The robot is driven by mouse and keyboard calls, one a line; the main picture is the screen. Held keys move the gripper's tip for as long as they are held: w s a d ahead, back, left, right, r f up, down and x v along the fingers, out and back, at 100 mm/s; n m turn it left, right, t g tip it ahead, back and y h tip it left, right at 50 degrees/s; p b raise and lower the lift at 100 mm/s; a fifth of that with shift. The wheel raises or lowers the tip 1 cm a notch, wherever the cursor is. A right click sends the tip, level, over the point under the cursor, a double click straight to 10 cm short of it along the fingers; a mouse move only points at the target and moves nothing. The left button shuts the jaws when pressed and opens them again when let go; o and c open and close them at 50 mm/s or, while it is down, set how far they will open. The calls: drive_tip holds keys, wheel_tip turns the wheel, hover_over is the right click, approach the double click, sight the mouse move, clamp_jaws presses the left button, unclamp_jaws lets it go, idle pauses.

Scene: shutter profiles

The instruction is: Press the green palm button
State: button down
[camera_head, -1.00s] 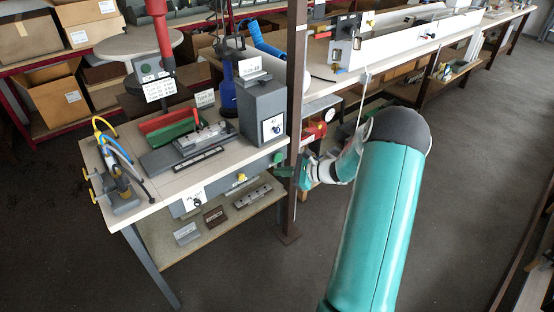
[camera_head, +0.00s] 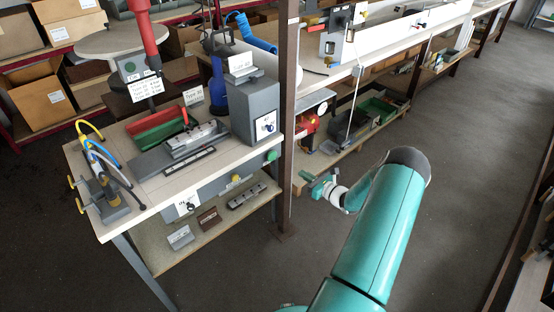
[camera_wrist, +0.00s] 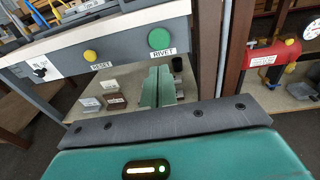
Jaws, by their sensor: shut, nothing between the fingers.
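The green palm button (camera_wrist: 159,39) is round and sits on the grey front panel of the bench, above a label reading RIVET. It also shows at the panel's right end in the head view (camera_head: 271,156). My gripper (camera_wrist: 158,70) is shut and empty, with its two green fingers side by side. In the wrist view its tips appear just below the button, over the lower shelf. In the head view my gripper (camera_head: 306,176) is right of the brown post, apart from the button.
A yellow button (camera_wrist: 90,56) labelled RESET and a dark knob (camera_wrist: 40,72) are on the same panel. The brown post (camera_head: 287,130) stands right beside the button. A red device with a gauge (camera_head: 312,121) is beyond the post. The floor at right is open.

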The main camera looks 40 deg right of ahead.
approach(273, 156)
drive_tip(key=w, duration=0.6)
drive_tip(key=shift+w+a+f, duration=0.15)
drive_tip(key=shift+a+f, duration=0.05)
drive_tip(key=shift+f, duration=0.1)
drive_tip(key=shift+w, duration=0.2)
